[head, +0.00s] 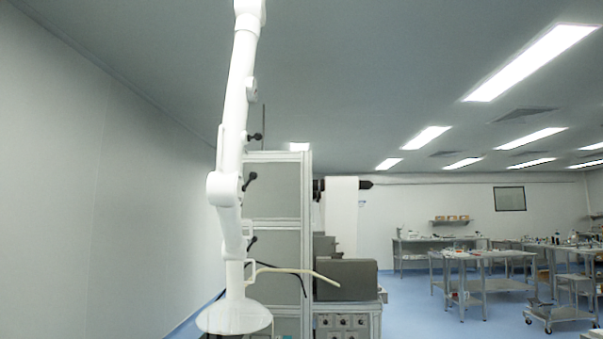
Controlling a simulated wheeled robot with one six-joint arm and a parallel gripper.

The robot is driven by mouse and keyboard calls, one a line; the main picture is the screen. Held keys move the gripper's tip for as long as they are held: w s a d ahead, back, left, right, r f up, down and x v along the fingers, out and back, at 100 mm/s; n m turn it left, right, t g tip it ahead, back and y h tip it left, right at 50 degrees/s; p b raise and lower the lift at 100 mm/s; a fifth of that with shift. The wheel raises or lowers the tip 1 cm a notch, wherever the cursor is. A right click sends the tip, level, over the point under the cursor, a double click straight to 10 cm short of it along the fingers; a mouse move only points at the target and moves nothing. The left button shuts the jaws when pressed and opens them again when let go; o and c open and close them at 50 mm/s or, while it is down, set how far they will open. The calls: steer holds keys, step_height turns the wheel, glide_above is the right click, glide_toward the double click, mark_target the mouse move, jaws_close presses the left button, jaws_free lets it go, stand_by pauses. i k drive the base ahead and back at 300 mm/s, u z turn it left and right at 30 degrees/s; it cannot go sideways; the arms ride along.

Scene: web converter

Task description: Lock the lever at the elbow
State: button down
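A white jointed arm, which looks like my own, stands upright in front of the machine in the head view. Its top runs out of the picture, and my gripper is not in view. Three small black-knobbed levers show just right of the arm: an upper one (255,137), a middle one (250,181) beside the arm's middle joint, and a lower one (252,242). I cannot tell which is the elbow lever, what each is fixed to, or whether any is locked. The arm hides part of this area.
The framed grey machine (276,190) stands behind the arm. A pale tube (300,272) sticks out to the right, near a grey box (346,279). A plain wall (90,180) lies left. Workbenches (480,256) and a low cart (559,314) stand right, with open blue floor (420,315) between.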

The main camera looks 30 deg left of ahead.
mark_target(253, 176)
steer(key=z, duration=0.05)
steer(key=i, duration=1)
steer(key=u, duration=0.55)
steer(key=i, duration=0.85)
steer(key=u, duration=0.85)
